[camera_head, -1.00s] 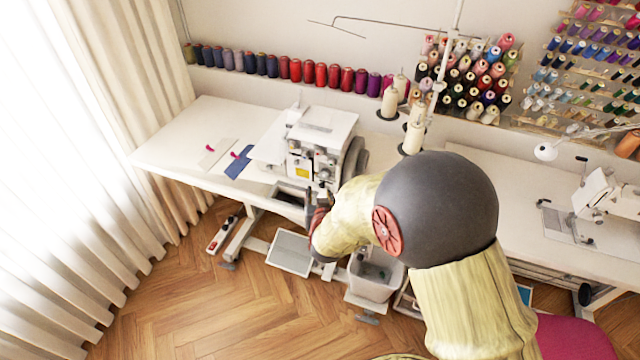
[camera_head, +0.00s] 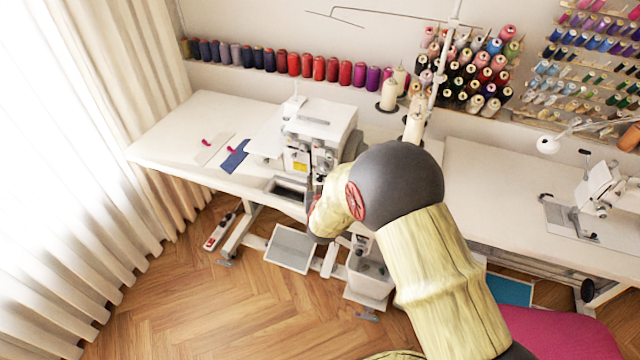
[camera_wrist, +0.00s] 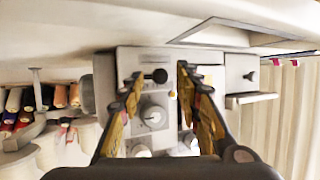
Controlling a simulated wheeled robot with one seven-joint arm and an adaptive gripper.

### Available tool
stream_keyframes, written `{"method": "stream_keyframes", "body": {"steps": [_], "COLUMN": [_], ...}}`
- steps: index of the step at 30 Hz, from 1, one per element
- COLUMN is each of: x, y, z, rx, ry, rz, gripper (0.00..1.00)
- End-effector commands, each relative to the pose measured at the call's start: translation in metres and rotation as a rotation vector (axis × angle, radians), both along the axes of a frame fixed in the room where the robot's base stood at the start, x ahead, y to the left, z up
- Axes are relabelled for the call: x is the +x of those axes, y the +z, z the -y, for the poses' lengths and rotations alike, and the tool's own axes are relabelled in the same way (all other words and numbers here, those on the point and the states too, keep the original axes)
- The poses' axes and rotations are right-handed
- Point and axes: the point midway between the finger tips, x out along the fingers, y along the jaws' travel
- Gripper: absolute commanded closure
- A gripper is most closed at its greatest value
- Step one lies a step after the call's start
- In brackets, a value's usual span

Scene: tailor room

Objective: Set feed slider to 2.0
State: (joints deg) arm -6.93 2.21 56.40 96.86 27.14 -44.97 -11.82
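The white sewing machine (camera_head: 318,122) stands on the left table, its front partly hidden by my arm in the head view. In the wrist view its front panel (camera_wrist: 120,62) appears upside down, with a round dial (camera_wrist: 153,116) and a dark knob (camera_wrist: 160,76). I cannot tell which part is the feed slider, and no scale value is readable. My gripper (camera_wrist: 160,84) is open, its yellowish fingers apart on either side of the dial and knob, with nothing held between them. I cannot tell whether a fingertip touches the panel. In the head view the gripper is mostly hidden by my arm.
The white table (camera_head: 170,140) holds a blue cloth piece (camera_head: 235,158) left of the machine. Thread cones (camera_head: 390,94) stand behind it at the right. A grey bin (camera_head: 368,280) and a pedal (camera_head: 291,248) are below. A second sewing machine (camera_head: 600,190) stands at the right.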

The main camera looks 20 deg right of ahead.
Motion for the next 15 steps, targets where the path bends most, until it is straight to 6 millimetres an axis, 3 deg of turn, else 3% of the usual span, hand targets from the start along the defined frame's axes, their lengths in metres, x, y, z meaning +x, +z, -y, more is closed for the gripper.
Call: {"method": "stream_keyframes", "body": {"steps": [5, 15], "x": [-0.0001, -0.0003], "y": [0.0004, 0.0002], "z": [-0.0001, -0.0002], "rx": [0.000, 0.000], "ry": [0.000, 0.000], "rz": [0.000, 0.000], "gripper": [0.67, 0.87]}}
